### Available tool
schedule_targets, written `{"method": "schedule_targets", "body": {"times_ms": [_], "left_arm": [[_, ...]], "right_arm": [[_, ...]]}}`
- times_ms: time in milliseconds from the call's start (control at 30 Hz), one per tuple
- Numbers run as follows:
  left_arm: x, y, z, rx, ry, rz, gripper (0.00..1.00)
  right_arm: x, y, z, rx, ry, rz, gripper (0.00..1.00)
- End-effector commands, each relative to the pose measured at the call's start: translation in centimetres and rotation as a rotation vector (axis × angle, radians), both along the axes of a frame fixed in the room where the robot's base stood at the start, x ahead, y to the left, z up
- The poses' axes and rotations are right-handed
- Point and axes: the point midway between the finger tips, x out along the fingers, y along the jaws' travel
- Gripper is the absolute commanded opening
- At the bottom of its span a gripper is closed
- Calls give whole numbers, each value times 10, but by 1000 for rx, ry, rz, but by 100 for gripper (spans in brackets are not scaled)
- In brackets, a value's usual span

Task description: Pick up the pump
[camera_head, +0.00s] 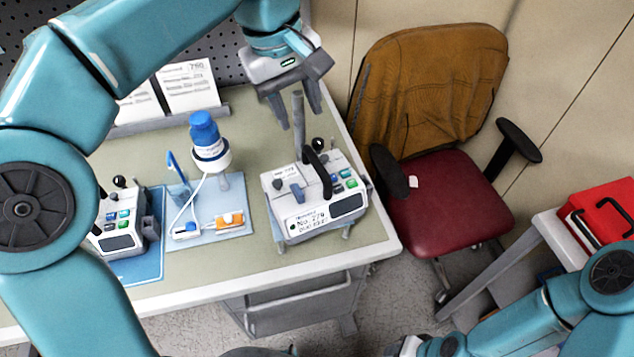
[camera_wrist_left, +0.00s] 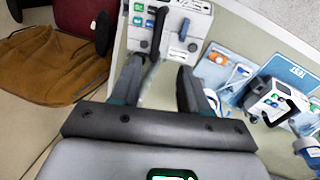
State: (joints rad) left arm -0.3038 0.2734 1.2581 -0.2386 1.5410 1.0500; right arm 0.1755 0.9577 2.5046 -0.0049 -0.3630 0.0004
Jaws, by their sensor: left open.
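A white pump (camera_head: 313,200) with a black arched handle (camera_head: 317,171) and a label reading No. 279 stands near the table's right end. It shows at the top of the left wrist view (camera_wrist_left: 196,20), cut off by the frame edge. My left gripper (camera_head: 299,112) is open and empty, above and behind this pump, its fingers pointing down. In the left wrist view, the black handle (camera_wrist_left: 158,32) shows beyond the open fingers (camera_wrist_left: 159,84). A second pump (camera_head: 119,225) sits on a blue mat at the left, partly hidden by my left arm. My right gripper is out of view.
A light blue tray (camera_head: 240,188) left of the pump holds a blue-capped bottle (camera_head: 206,140) on a stand, tubing and an orange-marked piece (camera_head: 229,221). Cards stand at the back.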

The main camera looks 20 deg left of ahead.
Motion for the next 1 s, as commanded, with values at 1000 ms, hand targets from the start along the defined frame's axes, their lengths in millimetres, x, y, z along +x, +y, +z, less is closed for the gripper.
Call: {"method": "schedule_targets", "body": {"times_ms": [1000], "left_arm": [[20, -30, -149, 0, 3, 0, 45]], "right_arm": [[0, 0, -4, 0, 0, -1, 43]]}}
